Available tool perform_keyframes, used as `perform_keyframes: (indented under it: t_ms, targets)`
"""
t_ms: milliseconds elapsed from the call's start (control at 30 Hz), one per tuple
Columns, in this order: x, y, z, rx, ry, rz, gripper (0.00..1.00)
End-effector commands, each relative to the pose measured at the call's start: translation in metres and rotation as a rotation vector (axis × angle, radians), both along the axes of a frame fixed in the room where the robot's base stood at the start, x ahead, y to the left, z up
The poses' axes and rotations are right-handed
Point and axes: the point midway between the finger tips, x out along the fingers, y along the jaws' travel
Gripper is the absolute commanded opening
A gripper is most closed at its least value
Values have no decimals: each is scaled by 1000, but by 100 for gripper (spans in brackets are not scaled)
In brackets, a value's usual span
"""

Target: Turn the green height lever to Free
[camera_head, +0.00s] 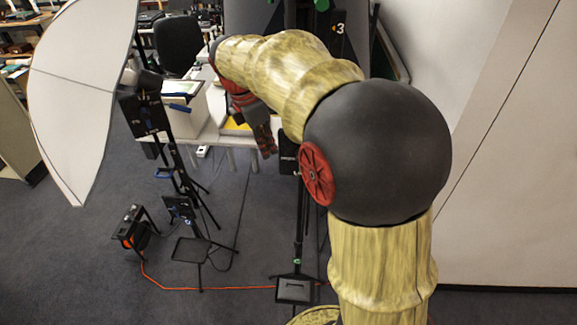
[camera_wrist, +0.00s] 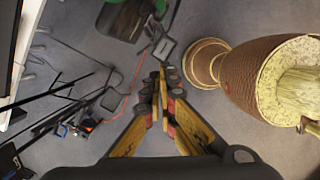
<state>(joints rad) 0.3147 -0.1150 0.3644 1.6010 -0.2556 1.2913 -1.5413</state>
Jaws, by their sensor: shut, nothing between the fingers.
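My gripper (camera_head: 266,142) points down in front of the black stand in the head view. In the wrist view my gripper (camera_wrist: 162,78) has its fingertips together, with nothing between them and the floor below. A green part (camera_wrist: 115,2) shows at the top edge of the wrist view, on or beside a dark fixture (camera_wrist: 124,20); I cannot tell whether it is the height lever. A small green spot (camera_head: 298,261) sits low on the black stand (camera_head: 297,243) in the head view. No Free marking can be read.
A white umbrella (camera_head: 82,95) and light stands (camera_head: 175,150) are at the left. A white table (camera_head: 215,133) with a box (camera_head: 184,108) is behind my gripper. An orange cable (camera_head: 220,289) crosses the floor. A pale wall (camera_head: 520,160) is at the right.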

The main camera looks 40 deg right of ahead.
Motion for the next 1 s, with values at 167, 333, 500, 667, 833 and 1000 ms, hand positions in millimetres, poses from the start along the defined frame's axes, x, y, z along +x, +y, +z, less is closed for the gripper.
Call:
perform_keyframes:
  t_ms: [167, 333, 500, 667, 833, 1000]
  targets:
    - [0, 0, 0, 0, -1, 0, 0]
    - [0, 0, -2, 0, 0, -1, 0]
    - [-2, -4, -20, 1, 1, -2, 0]
    - [-4, -11, -49, 2, 2, -3, 0]
    - [-7, -19, -82, 2, 2, -3, 0]
    - [-11, -37, -96, -1, -2, -6, 0]
